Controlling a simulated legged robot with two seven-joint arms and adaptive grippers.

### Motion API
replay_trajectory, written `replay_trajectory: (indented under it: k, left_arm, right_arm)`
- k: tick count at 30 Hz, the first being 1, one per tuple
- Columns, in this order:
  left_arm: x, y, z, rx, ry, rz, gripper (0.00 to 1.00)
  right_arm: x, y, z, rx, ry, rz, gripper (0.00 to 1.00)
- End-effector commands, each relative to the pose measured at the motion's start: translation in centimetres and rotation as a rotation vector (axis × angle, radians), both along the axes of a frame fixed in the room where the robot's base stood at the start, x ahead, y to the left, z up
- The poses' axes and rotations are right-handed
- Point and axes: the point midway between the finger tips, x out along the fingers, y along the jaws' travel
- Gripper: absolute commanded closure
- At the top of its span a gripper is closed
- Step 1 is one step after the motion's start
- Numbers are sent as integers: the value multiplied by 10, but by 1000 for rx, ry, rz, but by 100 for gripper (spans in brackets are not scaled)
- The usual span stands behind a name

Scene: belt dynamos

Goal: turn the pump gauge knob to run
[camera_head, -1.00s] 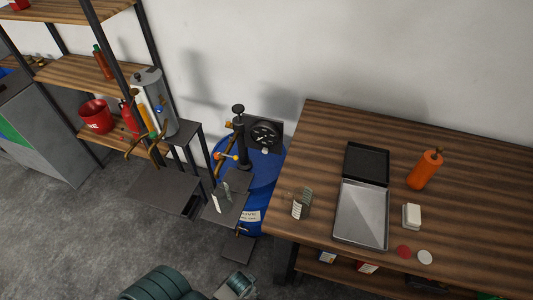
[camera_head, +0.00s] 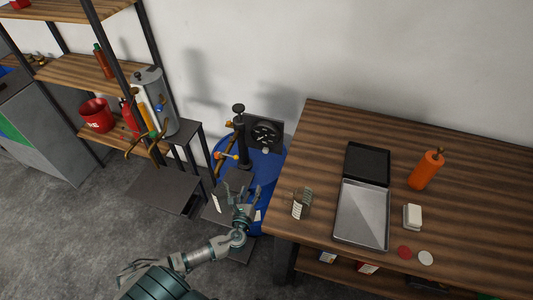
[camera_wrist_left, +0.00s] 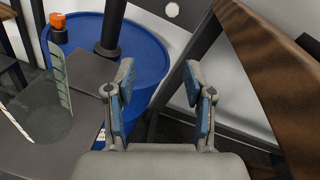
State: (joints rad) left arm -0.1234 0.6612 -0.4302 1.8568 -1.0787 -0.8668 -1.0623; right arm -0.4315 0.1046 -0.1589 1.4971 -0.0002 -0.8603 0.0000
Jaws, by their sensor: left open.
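The pump gauge (camera_head: 264,133) is a dark square panel with a round dial, against the wall behind the blue drum. Its small pale knob (camera_head: 265,150) sits at the panel's lower edge. In the left wrist view a pale round knob (camera_wrist_left: 172,10) shows at the top edge, on a dark panel. I cannot read its setting. My left gripper (camera_head: 237,187) is open and empty, in front of and below the gauge, apart from the knob. In the left wrist view its two fingers (camera_wrist_left: 158,78) point toward the gauge. My right gripper is not in view.
A black hand pump (camera_head: 240,140) stands left of the gauge, over the blue drum (camera_head: 262,172). A wooden table (camera_head: 320,130) is close on the right, with a glass holder (camera_head: 302,203) near its edge. A clear container (camera_wrist_left: 40,95) stands left of my fingers.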

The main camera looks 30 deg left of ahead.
Motion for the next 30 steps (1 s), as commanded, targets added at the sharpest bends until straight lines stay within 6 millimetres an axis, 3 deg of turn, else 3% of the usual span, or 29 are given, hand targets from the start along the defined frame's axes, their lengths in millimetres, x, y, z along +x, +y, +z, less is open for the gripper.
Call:
replay_trajectory:
  k: [3, 6, 14, 24, 30]
  left_arm:
    - [20, 8, 9, 296, 14, -106, 46]
    - [28, 10, 11, 382, 19, -134, 46]
    - [71, 16, 12, 389, 17, -133, 46]
    - [148, 37, 11, 382, 18, -131, 46]
    - [180, 46, 9, 380, 19, -131, 46]
  right_arm:
    - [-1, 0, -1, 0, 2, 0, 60]
    - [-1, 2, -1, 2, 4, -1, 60]
    - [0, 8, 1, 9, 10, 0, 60]
    - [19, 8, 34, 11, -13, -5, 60]
    - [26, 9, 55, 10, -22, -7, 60]
